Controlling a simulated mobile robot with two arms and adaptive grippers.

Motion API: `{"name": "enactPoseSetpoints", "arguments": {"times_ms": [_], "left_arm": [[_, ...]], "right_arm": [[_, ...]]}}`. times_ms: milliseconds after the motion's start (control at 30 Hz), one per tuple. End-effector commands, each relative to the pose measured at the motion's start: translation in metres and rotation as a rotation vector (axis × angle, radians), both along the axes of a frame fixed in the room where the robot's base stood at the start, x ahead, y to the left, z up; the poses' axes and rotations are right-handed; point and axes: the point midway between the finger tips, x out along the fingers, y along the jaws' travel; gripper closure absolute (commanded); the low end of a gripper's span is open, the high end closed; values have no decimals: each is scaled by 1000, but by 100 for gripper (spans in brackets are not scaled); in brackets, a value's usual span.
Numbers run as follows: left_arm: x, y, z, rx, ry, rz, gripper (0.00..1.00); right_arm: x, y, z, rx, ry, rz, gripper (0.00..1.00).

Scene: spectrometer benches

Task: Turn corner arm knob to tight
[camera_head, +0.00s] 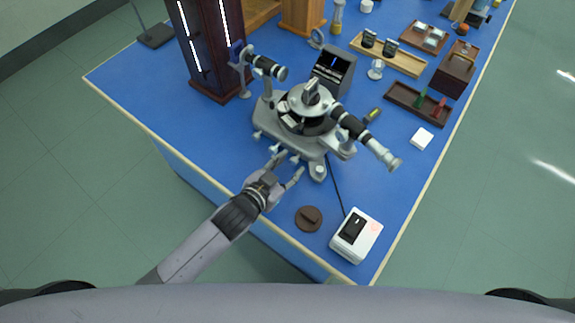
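The spectrometer (305,110) stands on the blue bench top, with a round central table, a telescope tube (367,136) toward the right and a collimator tube (265,66) toward the back left. Several small pale knobs (281,154) stick out along the near edge of its grey base. I cannot tell which is the corner arm knob or how tight it is. My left gripper (288,166) is open, its fingers spread just in front of these knobs near the base's front corner. Whether a finger touches a knob is too small to tell. My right gripper is out of view.
A brown disc (309,218) and a white box with a black switch (356,236) lie near the front edge, with a cable running toward the spectrometer. A dark lamp cabinet (205,50) stands behind left. Wooden trays (417,104) stand at the right. The bench's left front is clear.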

Motion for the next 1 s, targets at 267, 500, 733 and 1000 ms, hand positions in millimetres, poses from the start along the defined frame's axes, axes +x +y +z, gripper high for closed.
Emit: {"name": "enactPoseSetpoints", "arguments": {"times_ms": [267, 500, 733, 1000], "left_arm": [[0, 0, 0, 0, 0, 0, 79], [0, 0, 0, 0, 0, 0, 95], [0, 0, 0, 0, 0, 0, 100], [-1, -1, 0, 98, -71, 2, 100]], "right_arm": [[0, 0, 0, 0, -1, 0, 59], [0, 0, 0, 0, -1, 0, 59], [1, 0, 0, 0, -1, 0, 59], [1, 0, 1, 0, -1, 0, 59]]}}
